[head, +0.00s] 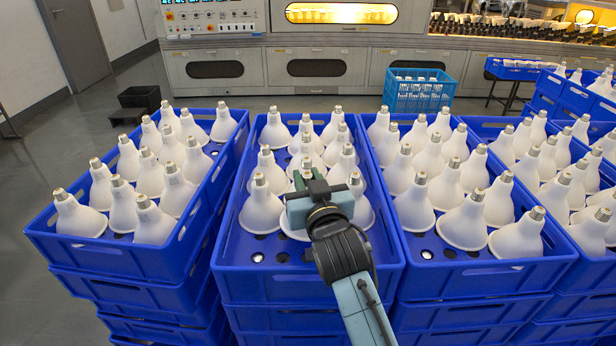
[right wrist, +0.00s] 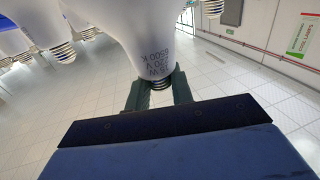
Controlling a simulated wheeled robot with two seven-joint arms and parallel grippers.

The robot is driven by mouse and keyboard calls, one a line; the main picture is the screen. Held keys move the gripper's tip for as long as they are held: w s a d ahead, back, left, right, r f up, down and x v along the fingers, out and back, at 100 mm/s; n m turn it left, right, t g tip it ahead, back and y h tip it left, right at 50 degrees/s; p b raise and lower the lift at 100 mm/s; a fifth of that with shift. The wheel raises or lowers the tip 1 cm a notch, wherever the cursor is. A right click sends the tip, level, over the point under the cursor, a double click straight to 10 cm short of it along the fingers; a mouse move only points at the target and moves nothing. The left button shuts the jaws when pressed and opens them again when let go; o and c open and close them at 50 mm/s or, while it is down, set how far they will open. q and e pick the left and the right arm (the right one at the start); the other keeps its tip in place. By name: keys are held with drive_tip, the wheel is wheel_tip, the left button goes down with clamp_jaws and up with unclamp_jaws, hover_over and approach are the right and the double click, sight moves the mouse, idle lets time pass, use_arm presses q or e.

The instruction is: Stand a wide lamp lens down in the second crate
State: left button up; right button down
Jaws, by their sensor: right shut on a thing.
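The second crate (head: 300,290) from the left is blue and holds several white wide lamps, lens down with their screw caps up. My right gripper (head: 308,186) is over the front part of this crate, shut on a lamp. In the right wrist view the fingers (right wrist: 158,93) close around the cap end of this white lamp (right wrist: 143,40), which has printed text on its neck. In the head view a sliver of white shows under the gripper; whether its lens touches the crate floor is hidden. Lamps stand close on both sides (head: 262,208) (head: 362,212). My left gripper is not in view.
Dark holes (head: 258,257) show on the bare floor strip at the second crate's front. Full lamp crates stand to the left (head: 150,262) and right (head: 480,282), on stacked crates. A lighter blue crate (head: 418,98) and a machine (head: 390,60) are behind.

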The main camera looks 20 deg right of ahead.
drive_tip(key=c, duration=0.9)
unclamp_jaws()
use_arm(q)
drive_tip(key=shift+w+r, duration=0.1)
use_arm(e)
drive_tip(key=shift+r, duration=0.1)
drive_tip(key=shift+r, duration=0.5)
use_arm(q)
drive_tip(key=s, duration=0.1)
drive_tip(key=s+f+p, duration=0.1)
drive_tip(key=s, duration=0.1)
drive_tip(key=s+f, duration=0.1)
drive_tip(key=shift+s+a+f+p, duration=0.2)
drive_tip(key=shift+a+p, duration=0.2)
use_arm(e)
drive_tip(key=s, duration=1.2)
drive_tip(key=shift+a, duration=0.25)
